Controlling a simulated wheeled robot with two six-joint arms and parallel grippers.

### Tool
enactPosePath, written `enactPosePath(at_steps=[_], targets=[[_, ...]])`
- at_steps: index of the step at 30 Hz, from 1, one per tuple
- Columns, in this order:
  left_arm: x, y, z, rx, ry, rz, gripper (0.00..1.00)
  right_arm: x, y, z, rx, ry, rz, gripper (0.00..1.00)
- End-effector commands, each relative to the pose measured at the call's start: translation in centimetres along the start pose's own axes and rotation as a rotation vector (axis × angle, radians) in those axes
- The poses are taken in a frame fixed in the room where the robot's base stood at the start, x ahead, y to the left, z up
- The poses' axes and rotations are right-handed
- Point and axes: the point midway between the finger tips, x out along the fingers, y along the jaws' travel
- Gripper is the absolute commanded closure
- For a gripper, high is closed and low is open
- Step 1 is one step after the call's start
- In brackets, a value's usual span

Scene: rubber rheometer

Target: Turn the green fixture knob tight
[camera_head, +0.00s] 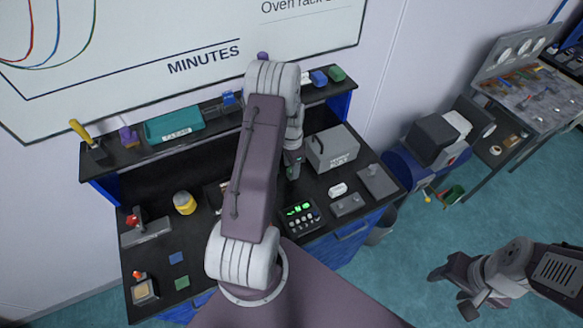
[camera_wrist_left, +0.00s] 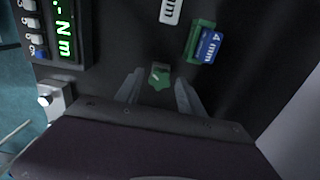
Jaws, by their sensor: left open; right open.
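The green fixture knob (camera_wrist_left: 160,79) shows in the left wrist view, with a pale mark on its top. It lies between the spread fingers of my left gripper (camera_wrist_left: 161,88), with a gap visible on each side. In the head view my left gripper (camera_head: 293,165) is low over the dark bench, and its own arm hides much of the area; I cannot make out the knob clearly there. My right gripper (camera_head: 455,292) hangs open and empty at the lower right, over the floor and away from the bench.
A readout with green digits and "Nm" (camera_wrist_left: 62,30) stands beside the knob in the wrist view. A blue "4 mm" block (camera_wrist_left: 209,46) and a white block (camera_wrist_left: 171,10) are close by. A grey box (camera_head: 333,148) stands right of my left gripper on the bench.

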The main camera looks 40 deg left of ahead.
Motion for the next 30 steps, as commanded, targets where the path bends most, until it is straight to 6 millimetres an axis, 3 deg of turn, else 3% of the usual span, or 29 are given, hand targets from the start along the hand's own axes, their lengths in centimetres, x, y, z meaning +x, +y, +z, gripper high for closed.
enactPosePath(at_steps=[3,8,15,20,21,26,30], targets=[[0.00,0.01,0.00,-0.134,0.000,0.000,0.54,0.00,0.00,0.00,0.000,0.000,0.000,0.44],[-0.01,0.01,0.00,-0.199,0.000,0.000,0.54,0.00,0.00,0.00,0.000,0.000,0.000,0.44],[0.00,0.04,-0.01,-0.540,0.000,0.000,0.54,0.00,0.00,0.00,0.000,0.000,0.000,0.44],[0.00,0.04,-0.01,-0.554,0.000,0.000,0.54,0.00,0.00,0.00,0.000,0.000,0.000,0.44],[0.00,0.04,-0.01,-0.553,0.000,0.000,0.57,0.00,0.00,0.00,0.000,0.000,0.000,0.44],[0.00,0.04,-0.01,-0.552,0.000,0.000,1.00,0.00,0.00,0.00,0.000,0.000,0.000,0.44],[0.00,0.03,-0.01,-0.493,0.000,0.000,1.00,0.00,0.00,0.00,0.000,0.000,0.000,0.44]])
